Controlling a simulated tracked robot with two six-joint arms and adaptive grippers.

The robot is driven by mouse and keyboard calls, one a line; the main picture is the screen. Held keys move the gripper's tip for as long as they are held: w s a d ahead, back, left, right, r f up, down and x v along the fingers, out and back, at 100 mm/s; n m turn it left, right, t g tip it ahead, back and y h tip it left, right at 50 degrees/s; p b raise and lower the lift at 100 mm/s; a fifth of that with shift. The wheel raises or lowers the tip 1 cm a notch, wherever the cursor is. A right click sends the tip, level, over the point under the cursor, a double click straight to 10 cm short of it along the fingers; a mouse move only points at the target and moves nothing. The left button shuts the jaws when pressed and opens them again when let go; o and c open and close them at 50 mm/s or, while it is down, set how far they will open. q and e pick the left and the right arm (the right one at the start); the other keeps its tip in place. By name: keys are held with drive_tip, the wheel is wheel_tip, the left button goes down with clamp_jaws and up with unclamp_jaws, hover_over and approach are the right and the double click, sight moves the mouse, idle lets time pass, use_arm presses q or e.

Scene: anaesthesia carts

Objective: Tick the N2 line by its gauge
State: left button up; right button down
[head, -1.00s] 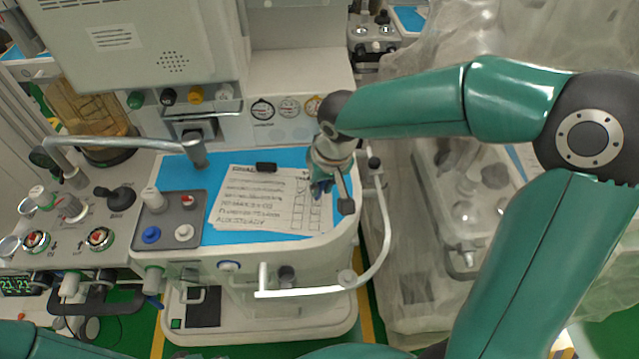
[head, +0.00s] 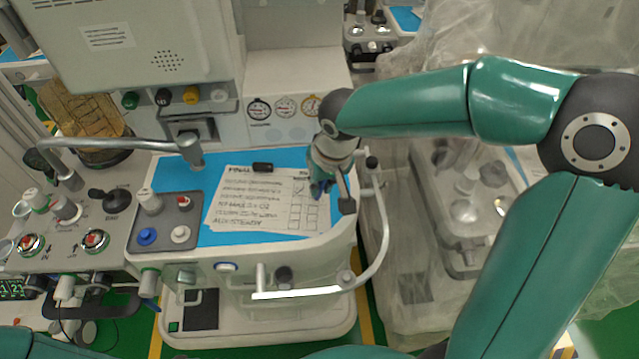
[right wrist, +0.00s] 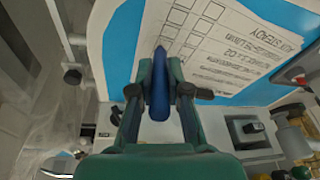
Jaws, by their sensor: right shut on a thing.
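The checklist (head: 245,205) lies on a blue mat (head: 185,172) on the cart top, with printed lines at left and columns of boxes at right. A dark tick-like mark shows in an upper box; the lines are too blurred to read surely. Three round gauges (head: 286,107) sit on the panel behind it. My right gripper (head: 322,184) is at the checklist's right edge, hiding some boxes. In the right wrist view it is shut on a blue pen (right wrist: 159,98), whose tip is over the boxes of the checklist (right wrist: 205,40). I cannot tell whether it touches paper. My left gripper is out of view.
A white rail (head: 385,235) curves round the cart's right front. Sheeted equipment (head: 425,130) stands to the right.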

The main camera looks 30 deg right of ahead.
drive_tip(key=shift+w+r+p+v, duration=0.1)
drive_tip(key=shift+w+p+v, duration=0.15)
drive_tip(key=shift+p+v, duration=0.75)
drive_tip(key=shift+w+r+p+v, duration=0.1)
drive_tip(key=shift+w+p+v, duration=0.2)
drive_tip(key=shift+p+v, duration=0.65)
drive_tip(key=shift+w+p+v, duration=0.25)
drive_tip(key=shift+p+v, duration=0.3)
drive_tip(key=shift+v, duration=0.9)
drive_tip(key=shift+f, duration=0.2)
drive_tip(key=shift+s+a+b+x, duration=0.15)
drive_tip(key=shift+b+x, duration=0.75)
drive_tip(key=shift+b, duration=0.05)
drive_tip(key=shift+s+a+b+x, duration=0.1)
drive_tip(key=shift+s+b+x, duration=0.05)
drive_tip(key=shift+b+x, duration=0.8)
drive_tip(key=shift+s+a+b+x, duration=0.15)
drive_tip(key=shift+b+x, duration=0.75)
drive_tip(key=shift+f+b, duration=0.5)
drive_tip(key=shift+f, duration=0.2)
drive_tip(key=shift+s+d+b, duration=0.25)
drive_tip(key=shift+d+b, duration=0.15)
drive_tip(key=shift+b, duration=0.05)
drive_tip(key=shift+r, duration=0.15)
